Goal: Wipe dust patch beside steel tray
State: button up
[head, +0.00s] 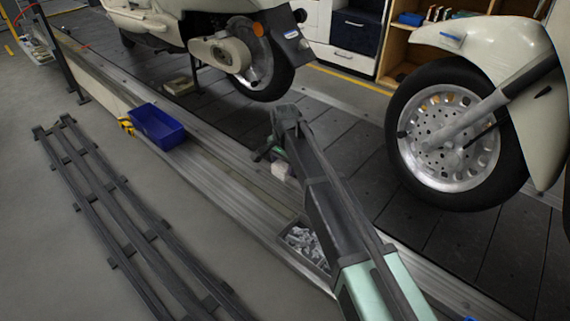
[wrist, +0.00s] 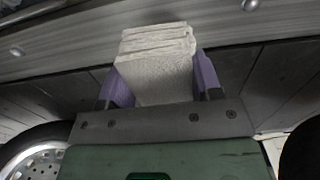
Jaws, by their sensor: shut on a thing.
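My gripper (wrist: 158,76) is shut on a folded white cloth (wrist: 156,62), with one purple finger on each side of it. In the head view the cloth (head: 280,171) shows as a small pale block beyond my arm, over or near the conveyor's edge; I cannot tell whether it touches the surface. A grey tray (head: 318,266) full of small metallic parts sits on the edge ledge, nearer than the cloth and partly hidden by my arm. It may be the steel tray. I cannot make out a dust patch clearly.
A blue bin (head: 157,128) stands on the ledge at left, beside a yellow object (head: 126,125). Scooters stand on the dark slats, one with a large front wheel (head: 450,140) right of my arm. A dark rail frame (head: 110,190) lies on the floor. The ledge between bin and tray looks bare.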

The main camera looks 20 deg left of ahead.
jog(key=shift+f, duration=0.1)
notch_tip(320, 180, up, 3)
jog(key=p, duration=0.3)
jog(key=shift+r, duration=0.2)
jog(key=shift+f, duration=0.15)
